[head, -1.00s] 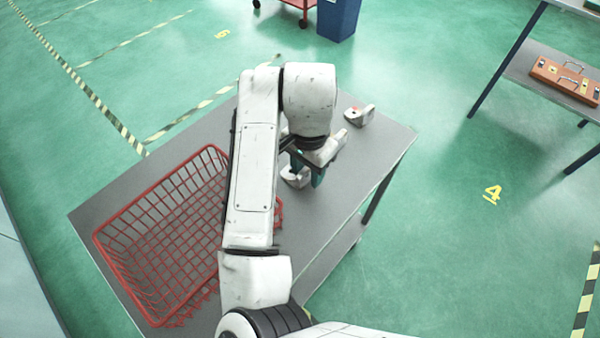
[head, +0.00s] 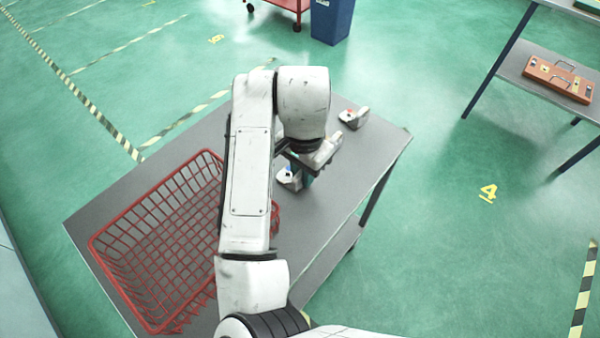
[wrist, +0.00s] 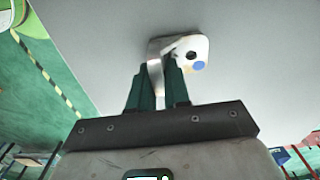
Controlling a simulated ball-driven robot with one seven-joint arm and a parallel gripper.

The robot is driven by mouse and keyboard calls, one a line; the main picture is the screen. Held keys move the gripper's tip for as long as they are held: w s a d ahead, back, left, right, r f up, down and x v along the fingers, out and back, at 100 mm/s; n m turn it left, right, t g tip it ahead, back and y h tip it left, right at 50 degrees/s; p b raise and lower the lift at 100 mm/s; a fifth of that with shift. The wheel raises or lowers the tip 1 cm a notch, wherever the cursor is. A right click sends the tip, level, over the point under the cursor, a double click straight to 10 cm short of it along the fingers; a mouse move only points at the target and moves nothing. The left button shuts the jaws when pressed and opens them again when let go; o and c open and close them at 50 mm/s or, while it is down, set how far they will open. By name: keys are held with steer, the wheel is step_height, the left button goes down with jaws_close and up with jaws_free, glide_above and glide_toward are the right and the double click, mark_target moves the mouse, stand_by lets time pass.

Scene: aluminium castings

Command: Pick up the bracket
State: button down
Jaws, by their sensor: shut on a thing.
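A pale metal bracket (head: 289,180) with a blue mark is on the grey table (head: 330,215), under my wrist and partly hidden by it in the head view. In the wrist view the bracket (wrist: 196,50) shows a flat plate with a dark hole and a blue dot, and an upright flange. My gripper (wrist: 158,66) has its green fingers shut on the bracket's flange. In the head view only a little of my gripper (head: 306,179) shows. I cannot tell any gap between bracket and table.
A second bracket (head: 354,118) with a red mark sits near the table's far right corner. A red wire basket (head: 98,243) stands on the left of the table, partly behind my arm, and looks empty. Table to the right of the held bracket is clear.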

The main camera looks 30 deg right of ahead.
steer(key=shift+r, duration=0.5)
step_height(320, 180, up, 2)
steer(key=shift+r, duration=0.2)
steer(key=s+d+r+p, duration=0.2)
steer(key=s+d+r, duration=0.1)
steer(key=s+r, duration=0.6)
steer(key=s, duration=0.4)
steer(key=shift+s+r, duration=0.3)
steer(key=shift+s, duration=0.05)
